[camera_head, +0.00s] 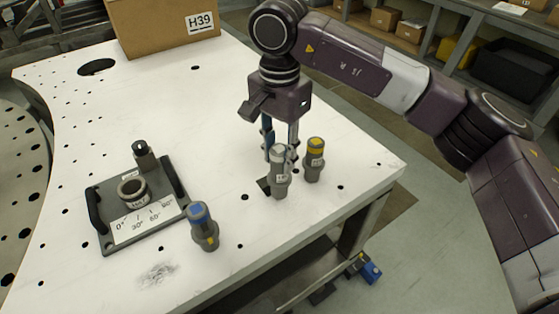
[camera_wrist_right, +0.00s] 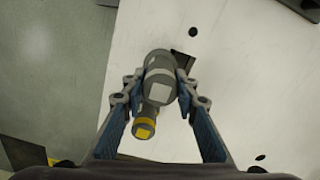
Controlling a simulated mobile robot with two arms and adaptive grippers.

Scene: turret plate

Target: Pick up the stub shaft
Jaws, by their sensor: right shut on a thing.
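Three upright stepped grey shafts stand on the white table: one with a light grey top (camera_head: 279,172), one with a yellow top (camera_head: 314,160) and one with a blue top (camera_head: 203,228). No readable label tells which is the stub shaft. My right gripper (camera_head: 281,148) points down and is shut on the grey-topped shaft, which also shows between the fingertips in the right wrist view (camera_wrist_right: 160,86). The yellow-topped shaft (camera_wrist_right: 145,124) is close beside it. Whether the held shaft touches the table is hard to tell. My left gripper is not in view.
A dark fixture plate (camera_head: 112,242) with handles, a ring (camera_head: 132,191) and an angle scale lies at the left. A cardboard box (camera_head: 165,28) marked H39 stands at the back. The table (camera_head: 225,100) has holes; its right edge is near the shafts.

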